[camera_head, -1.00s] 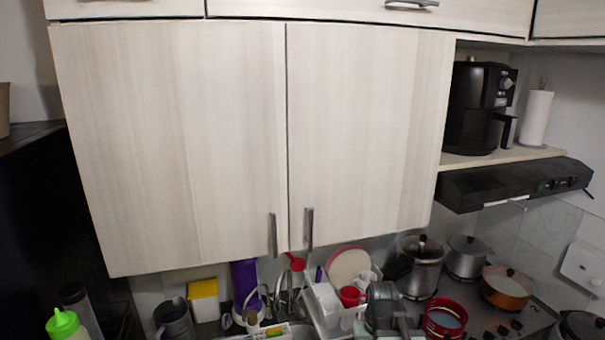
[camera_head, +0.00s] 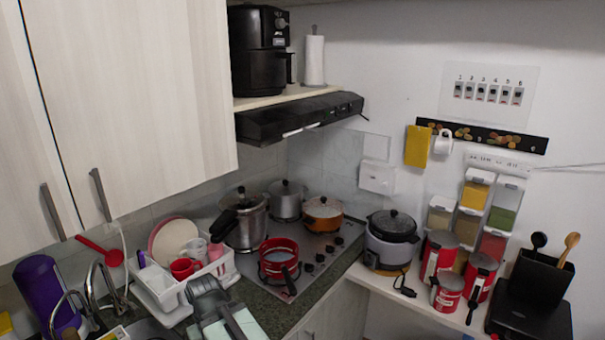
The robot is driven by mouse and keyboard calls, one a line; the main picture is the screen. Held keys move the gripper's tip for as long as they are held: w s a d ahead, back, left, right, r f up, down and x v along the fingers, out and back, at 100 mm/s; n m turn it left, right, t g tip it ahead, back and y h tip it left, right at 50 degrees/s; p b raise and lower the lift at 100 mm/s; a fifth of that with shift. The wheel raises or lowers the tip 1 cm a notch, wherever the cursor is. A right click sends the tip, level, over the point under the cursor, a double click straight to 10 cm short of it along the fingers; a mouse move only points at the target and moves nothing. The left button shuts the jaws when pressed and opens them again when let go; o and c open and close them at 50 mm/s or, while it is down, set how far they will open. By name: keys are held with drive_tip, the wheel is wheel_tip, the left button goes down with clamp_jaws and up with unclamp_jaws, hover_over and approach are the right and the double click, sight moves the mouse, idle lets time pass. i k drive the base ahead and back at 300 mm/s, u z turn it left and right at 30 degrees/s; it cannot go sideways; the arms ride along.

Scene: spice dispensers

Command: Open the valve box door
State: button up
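A small white box (camera_head: 378,177) with a flat front is fixed to the wall above the counter, between the stove and the spice containers. It looks like a valve box, but no label on it can be read. Its front looks shut. A thin, clear panel edge shows just above it.
Below the white box stands a rice cooker (camera_head: 391,240) on a white counter. A black range hood (camera_head: 300,117) is up to the left. Pots and a dish rack (camera_head: 222,271) crowd the left counter. Spice containers (camera_head: 507,200) and red cans (camera_head: 438,252) are to the right.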

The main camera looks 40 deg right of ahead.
sight(373, 178)
drive_tip(key=z, duration=1.6)
drive_tip(key=k, duration=0.65)
drive_tip(key=u, duration=0.4)
drive_tip(key=i, duration=0.95)
drive_tip(key=z, duration=0.2)
